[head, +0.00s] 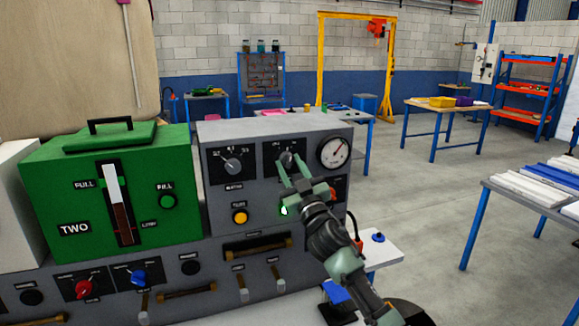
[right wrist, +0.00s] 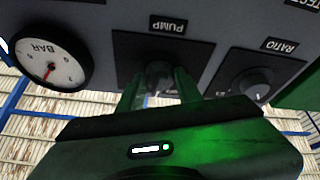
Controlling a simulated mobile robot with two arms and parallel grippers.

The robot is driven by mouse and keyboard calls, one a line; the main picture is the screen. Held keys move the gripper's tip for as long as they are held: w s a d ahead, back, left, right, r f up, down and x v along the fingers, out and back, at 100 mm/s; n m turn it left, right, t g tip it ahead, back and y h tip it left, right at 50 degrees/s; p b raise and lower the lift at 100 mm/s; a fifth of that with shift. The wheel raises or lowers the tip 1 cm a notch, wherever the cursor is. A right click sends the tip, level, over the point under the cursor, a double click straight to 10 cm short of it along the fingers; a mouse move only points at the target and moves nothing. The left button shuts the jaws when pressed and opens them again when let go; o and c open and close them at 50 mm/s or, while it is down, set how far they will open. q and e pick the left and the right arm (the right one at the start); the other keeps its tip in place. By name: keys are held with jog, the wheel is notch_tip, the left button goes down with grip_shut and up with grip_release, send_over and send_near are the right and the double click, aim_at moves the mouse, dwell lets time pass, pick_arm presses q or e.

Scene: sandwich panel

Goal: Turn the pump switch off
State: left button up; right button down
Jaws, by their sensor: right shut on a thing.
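The pump switch is a dark rotary knob on a black plate on the grey panel (head: 215,190). In the head view the pump switch (head: 287,157) sits between the ratio knob and the round gauge. In the right wrist view, which is upside down, the pump switch (right wrist: 158,72) is below the label PUMP, between the two fingers. My right gripper (head: 293,165) is shut on the pump switch, with a finger on each side. The fingers partly hide the knob and its markings, so its setting is hard to read. My left gripper is not in view.
The ratio knob (right wrist: 252,84) and the BAR gauge (right wrist: 48,62) are close on either side of the pump switch. A yellow button (head: 240,217) and a lit green light (head: 284,211) sit below. A green tank (head: 65,165) stands left.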

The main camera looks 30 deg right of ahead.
jog(key=n+y+p, duration=0.1)
jog(key=n, duration=0.1)
jog(key=n+y, duration=0.2)
jog(key=n, duration=0.1)
jog(key=shift+d+r+p, duration=0.15)
jog(key=shift+d+p, duration=0.05)
jog(key=shift+p, duration=0.2)
jog(key=shift+d+n+g+y+p, duration=0.1)
jog(key=shift+n+g+y+p, duration=0.15)
jog(key=shift+n+y+p, duration=0.8)
jog(key=shift+n+g+y+p, duration=0.15)
jog(key=shift+n+g+y, duration=0.1)
jog(key=shift+n, duration=1.9)
jog(key=c, duration=1)
grip_release()
jog(key=shift+o, duration=0.2)
jog(key=shift+s, duration=0.1)
jog(key=b+v, duration=0.3)
jog(key=v, duration=0.4)
jog(key=shift+s, duration=0.4)
